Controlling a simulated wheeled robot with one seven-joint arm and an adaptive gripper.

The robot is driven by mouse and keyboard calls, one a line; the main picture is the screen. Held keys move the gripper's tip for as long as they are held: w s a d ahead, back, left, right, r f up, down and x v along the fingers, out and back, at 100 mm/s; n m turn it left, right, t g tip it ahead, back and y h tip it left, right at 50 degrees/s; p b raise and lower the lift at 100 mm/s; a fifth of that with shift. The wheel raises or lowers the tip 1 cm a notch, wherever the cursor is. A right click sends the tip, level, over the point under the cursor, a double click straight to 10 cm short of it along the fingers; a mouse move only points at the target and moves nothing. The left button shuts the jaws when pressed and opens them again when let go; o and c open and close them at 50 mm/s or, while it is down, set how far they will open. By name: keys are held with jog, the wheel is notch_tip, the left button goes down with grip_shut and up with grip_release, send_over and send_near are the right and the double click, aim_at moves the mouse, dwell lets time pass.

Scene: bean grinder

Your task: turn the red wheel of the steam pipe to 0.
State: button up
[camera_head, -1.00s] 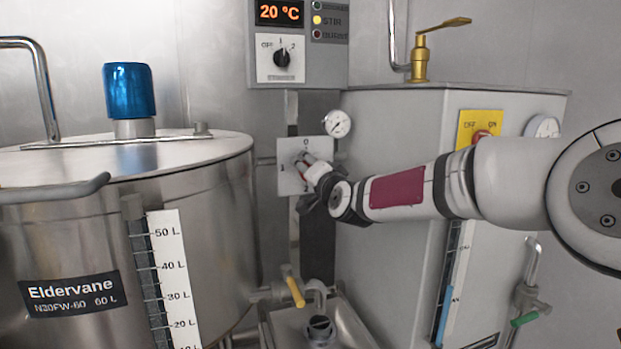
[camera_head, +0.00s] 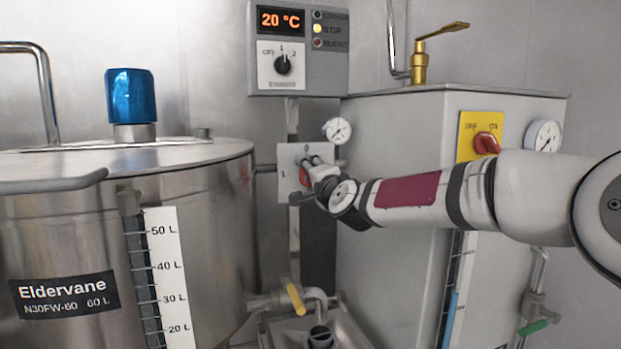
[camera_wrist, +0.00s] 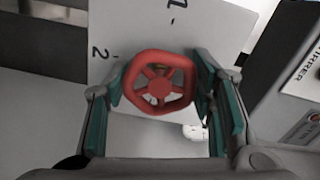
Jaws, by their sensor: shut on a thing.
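The red wheel (camera_wrist: 158,83) is a small five-spoked handwheel in front of a white dial plate (camera_wrist: 125,30). In the wrist view it sits between the two teal-padded fingers of my gripper (camera_wrist: 160,88), which is shut on its rim. The plate shows the marks 1 and 2 there. In the head view, the plate (camera_head: 285,186) carries a 0 at its top and a mark at its left. My gripper (camera_head: 311,170) covers much of the wheel (camera_head: 304,177), leaving a sliver of red. I cannot tell which mark the wheel points to.
A steel kettle (camera_head: 200,215) with a blue-capped lid stands at left. A grey control box (camera_head: 332,60) hangs above the plate. A grey cabinet (camera_head: 395,125) with a yellow switch plate (camera_head: 466,148) stands behind my arm. A small gauge (camera_head: 338,130) sits beside the dial plate.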

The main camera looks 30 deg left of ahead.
jog(key=o, duration=1.2)
jog(key=shift+d, duration=0.1)
jog(key=v, duration=1.1)
jog(key=shift+s+d, duration=0.25)
jog(key=shift+s, duration=0.1)
